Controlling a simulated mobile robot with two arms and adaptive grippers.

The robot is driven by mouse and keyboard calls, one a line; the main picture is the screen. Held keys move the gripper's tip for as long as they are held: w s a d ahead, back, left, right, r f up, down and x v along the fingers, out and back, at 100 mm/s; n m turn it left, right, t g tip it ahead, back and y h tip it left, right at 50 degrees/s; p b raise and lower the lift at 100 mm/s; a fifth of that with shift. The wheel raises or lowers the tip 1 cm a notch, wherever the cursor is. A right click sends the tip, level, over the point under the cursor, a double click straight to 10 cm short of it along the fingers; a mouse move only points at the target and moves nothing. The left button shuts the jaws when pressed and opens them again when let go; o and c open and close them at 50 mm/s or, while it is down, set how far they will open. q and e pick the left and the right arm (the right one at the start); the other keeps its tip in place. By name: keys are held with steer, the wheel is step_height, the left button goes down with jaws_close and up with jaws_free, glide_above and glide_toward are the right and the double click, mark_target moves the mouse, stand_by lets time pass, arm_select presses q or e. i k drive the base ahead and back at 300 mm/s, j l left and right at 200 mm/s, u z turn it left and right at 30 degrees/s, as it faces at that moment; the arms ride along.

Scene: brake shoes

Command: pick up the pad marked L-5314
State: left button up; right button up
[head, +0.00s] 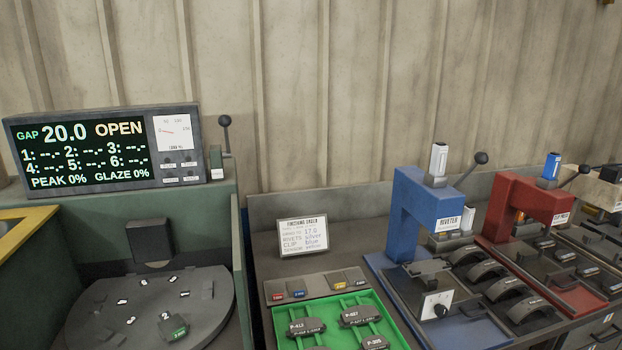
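A green tray (279,318) at the bottom centre holds several dark pads. One pad (305,326) lies at its left with white marking like P-413. Another pad (355,316) lies to its right, with marking like P-407. A third pad (375,342) is at the lower right, cut off by the frame edge. The smaller second lines of print are too small to read surely, so I cannot tell which pad is marked L-5314. Neither of my grippers is in view.
A round grey turntable (110,305) with a green-labelled block (173,328) stands left, under a display (100,150) reading GAP 20.0 OPEN. A sign card (303,237) stands behind the tray. A blue riveter (412,210) and red press (510,205) stand right, beside several curved shoes (487,272).

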mark_target(354, 316)
steer(key=l+u, duration=0.1)
steer(key=u, duration=0.35)
steer(key=l+u, duration=0.35)
steer(key=l, duration=0.55)
steer(key=l+u, duration=0.35)
steer(key=l, duration=0.6)
